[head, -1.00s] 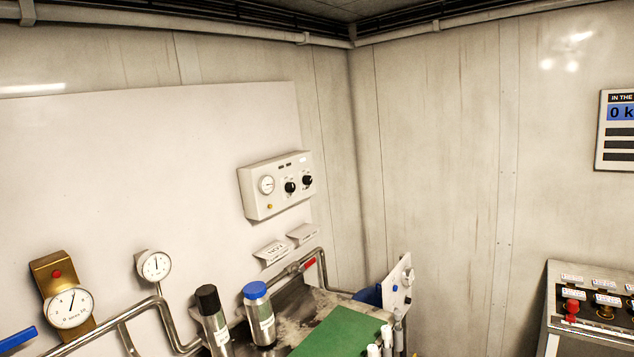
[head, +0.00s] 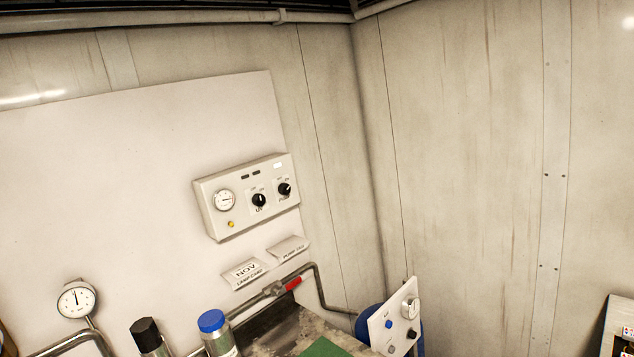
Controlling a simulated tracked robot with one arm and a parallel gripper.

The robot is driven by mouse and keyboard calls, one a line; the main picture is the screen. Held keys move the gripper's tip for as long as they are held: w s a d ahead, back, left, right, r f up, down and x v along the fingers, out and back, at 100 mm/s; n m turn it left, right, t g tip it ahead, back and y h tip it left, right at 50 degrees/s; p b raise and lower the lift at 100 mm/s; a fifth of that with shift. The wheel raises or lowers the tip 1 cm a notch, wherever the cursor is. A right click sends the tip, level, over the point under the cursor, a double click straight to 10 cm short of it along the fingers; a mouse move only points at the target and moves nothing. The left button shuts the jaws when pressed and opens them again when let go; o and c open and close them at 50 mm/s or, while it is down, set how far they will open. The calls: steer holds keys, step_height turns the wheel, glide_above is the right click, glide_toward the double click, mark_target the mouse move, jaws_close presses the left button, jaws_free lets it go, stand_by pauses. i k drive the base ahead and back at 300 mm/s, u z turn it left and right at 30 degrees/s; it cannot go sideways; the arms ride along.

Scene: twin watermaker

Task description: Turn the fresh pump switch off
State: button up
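A white control box (head: 247,197) hangs on the pale wall board, left of the room's corner. It carries a round gauge (head: 224,200) and two black rotary knobs. The left knob (head: 259,200) has a label that looks like UV. The right knob (head: 285,189) has a small label that looks like PUMP; its exact setting is too small to read. A small yellow lamp or button (head: 231,224) sits below the gauge. My gripper is not in view.
Two cards (head: 245,273) are below the box. A pipe with a red handle (head: 293,284) runs beneath them. A blue-capped cylinder (head: 211,322), a black-capped cylinder (head: 146,335) and a tilted white panel with knobs (head: 395,318) stand lower. The right wall is bare.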

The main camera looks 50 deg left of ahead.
mark_target(284, 188)
steer(key=u, duration=0.25)
steer(key=i, duration=1.2)
steer(key=u, duration=1.2)
steer(key=i, duration=0.8)
steer(key=u, duration=0.55)
